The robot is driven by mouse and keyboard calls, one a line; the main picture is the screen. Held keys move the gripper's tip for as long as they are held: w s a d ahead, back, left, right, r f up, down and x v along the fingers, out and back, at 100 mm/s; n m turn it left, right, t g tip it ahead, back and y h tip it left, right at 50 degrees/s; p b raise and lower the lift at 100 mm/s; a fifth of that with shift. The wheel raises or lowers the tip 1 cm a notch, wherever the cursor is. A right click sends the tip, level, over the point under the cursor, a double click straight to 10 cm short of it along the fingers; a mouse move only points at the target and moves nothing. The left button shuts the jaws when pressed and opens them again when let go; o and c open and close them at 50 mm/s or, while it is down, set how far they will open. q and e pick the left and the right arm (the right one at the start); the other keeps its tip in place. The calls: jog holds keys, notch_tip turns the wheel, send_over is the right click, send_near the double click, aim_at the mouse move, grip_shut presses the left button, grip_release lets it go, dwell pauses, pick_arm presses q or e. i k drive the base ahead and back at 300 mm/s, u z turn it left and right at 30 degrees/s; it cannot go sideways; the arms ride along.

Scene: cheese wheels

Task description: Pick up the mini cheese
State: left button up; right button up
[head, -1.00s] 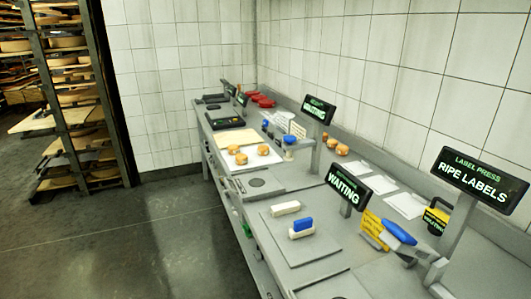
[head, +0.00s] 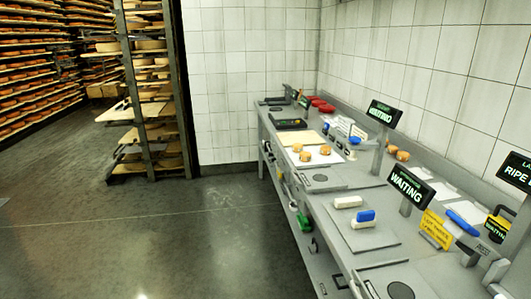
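Three small orange-tan mini cheeses stand close together on a white sheet (head: 341,157) on the far part of the grey bench: one at the back left (head: 297,147), one at the front (head: 305,157) and one at the right (head: 325,150). Two more small orange-tan cheeses sit near the wall, behind a sign post, one at the left (head: 391,150) and one at the right (head: 403,156). Neither of my grippers is in view.
The grey bench (head: 345,268) runs along the tiled wall. It carries a WAITING sign (head: 410,187), a white block (head: 347,202), a blue-and-white block (head: 363,219), a black scale (head: 291,124) and red items (head: 322,105). A cheese rack (head: 148,110) stands at left. The floor between is clear.

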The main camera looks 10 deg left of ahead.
aim_at(325, 150)
jog(key=u, duration=0.75)
jog(key=i, duration=0.5)
